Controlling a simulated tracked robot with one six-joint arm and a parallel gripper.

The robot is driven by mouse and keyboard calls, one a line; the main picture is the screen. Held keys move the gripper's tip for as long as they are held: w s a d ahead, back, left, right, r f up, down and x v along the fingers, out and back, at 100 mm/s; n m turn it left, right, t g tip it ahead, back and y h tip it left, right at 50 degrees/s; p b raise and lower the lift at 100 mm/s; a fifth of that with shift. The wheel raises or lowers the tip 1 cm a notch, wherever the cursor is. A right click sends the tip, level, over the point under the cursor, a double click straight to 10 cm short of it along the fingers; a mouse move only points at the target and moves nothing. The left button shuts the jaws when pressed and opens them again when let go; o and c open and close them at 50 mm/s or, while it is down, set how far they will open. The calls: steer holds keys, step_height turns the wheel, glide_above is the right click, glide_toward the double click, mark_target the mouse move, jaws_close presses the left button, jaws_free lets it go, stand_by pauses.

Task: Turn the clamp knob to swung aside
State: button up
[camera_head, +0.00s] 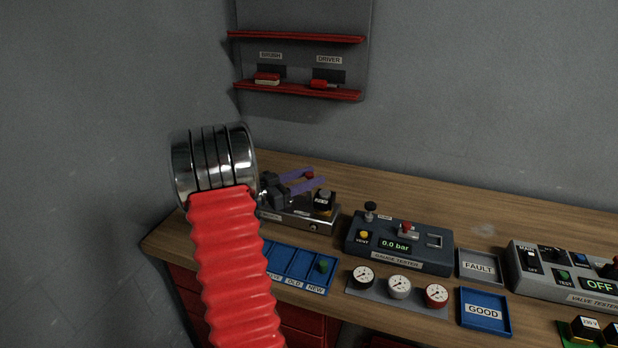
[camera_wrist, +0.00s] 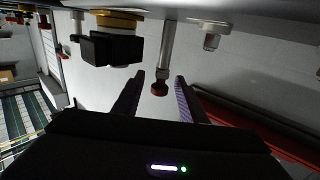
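My gripper (camera_head: 306,180) is open, its two purple fingers reaching right over the grey bench unit (camera_head: 298,218). A red knob (camera_head: 310,175) shows near the fingertips. In the wrist view, my gripper (camera_wrist: 160,78) has a red knob (camera_wrist: 159,89) on the end of a metal rod (camera_wrist: 167,45) between its fingers, with a gap visible on each side. This looks like the clamp knob, but no label on it can be read. The foot of the rod is hidden in the head view. A black-capped post (camera_head: 325,198) stands right of the fingers.
In the wrist view, a black block with a gold collar (camera_wrist: 110,48) is close to the left finger, and a metal stub (camera_wrist: 210,35) is at right. The gauge tester (camera_head: 398,245), several gauges, a blue parts tray (camera_head: 302,268) and the GOOD tray (camera_head: 485,330) crowd the bench.

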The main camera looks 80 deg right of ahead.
steer(key=shift+c, duration=0.6)
jaws_close()
steer(key=shift+n+t+h, duration=0.3)
steer(key=shift+n, duration=0.1)
steer(key=shift+s+n+t+h, duration=0.15)
steer(key=shift+n+t+h, duration=1.25)
steer(key=shift+t, duration=0.7)
steer(key=shift+n+t+h, duration=0.6)
steer(key=shift+n+t, duration=1.1)
steer(key=shift+t, duration=0.7)
steer(key=shift+r+n+t, duration=0.1)
steer(key=shift+n+t, duration=0.3)
steer(key=shift+t, duration=0.3)
steer(key=shift+o, duration=0.6)
jaws_free()
